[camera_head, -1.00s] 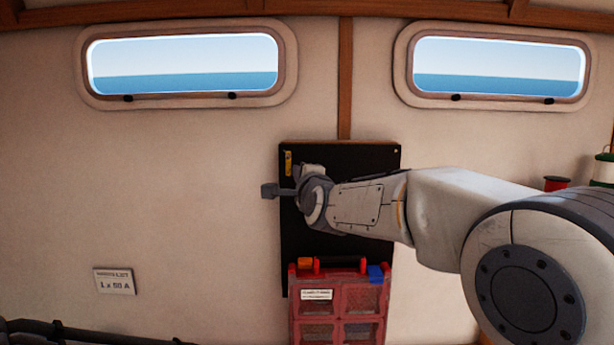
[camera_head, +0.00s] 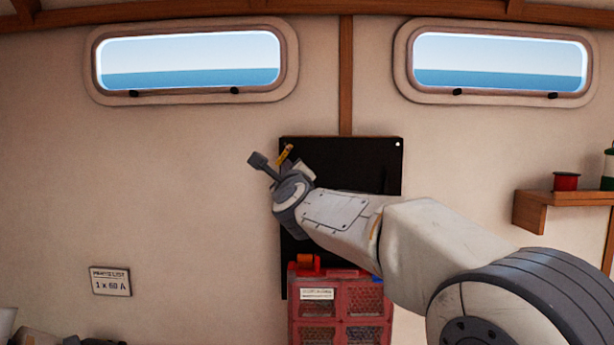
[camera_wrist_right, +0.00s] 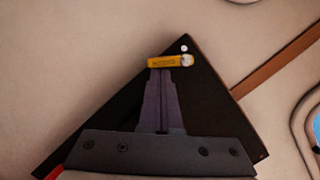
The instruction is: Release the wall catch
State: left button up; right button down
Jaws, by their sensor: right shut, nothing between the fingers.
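The wall catch is a small yellow bar (camera_head: 285,154) at the top left corner of a black wall panel (camera_head: 360,165). It is tilted in the head view. In the right wrist view the yellow bar (camera_wrist_right: 166,61) lies across, just beyond the tips of my right gripper (camera_wrist_right: 162,72). The gripper is shut with nothing in it. Its tips are at or very near the bar; I cannot tell whether they touch. In the head view my wrist hides the panel's left side and the fingertips. My left gripper is not in view.
A red case (camera_head: 340,312) with clear compartments sits against the panel's lower part. A wooden shelf (camera_head: 545,207) at right holds a red spool (camera_head: 566,181). A label (camera_head: 110,282) is on the wall at left. Two windows are above; the wall left of the panel is mostly clear.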

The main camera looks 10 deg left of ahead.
jog(key=m+b, duration=0.1)
jog(key=a+m, duration=0.1)
jog(key=m, duration=0.1)
jog(key=m+h+b, duration=0.1)
jog(key=m, duration=0.1)
jog(key=shift+s+a+t+b, duration=0.1)
jog(key=shift+a+t+b, duration=0.2)
jog(key=shift+t, duration=0.1)
pick_arm(q)
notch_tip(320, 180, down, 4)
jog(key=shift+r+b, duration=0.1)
jog(key=shift+b, duration=0.25)
pick_arm(e)
jog(key=m, duration=0.1)
jog(key=m+h, duration=0.1)
jog(key=r+m, duration=0.1)
jog(key=m, duration=0.1)
jog(key=shift+a+t+h, duration=0.3)
jog(key=shift+a, duration=0.05)
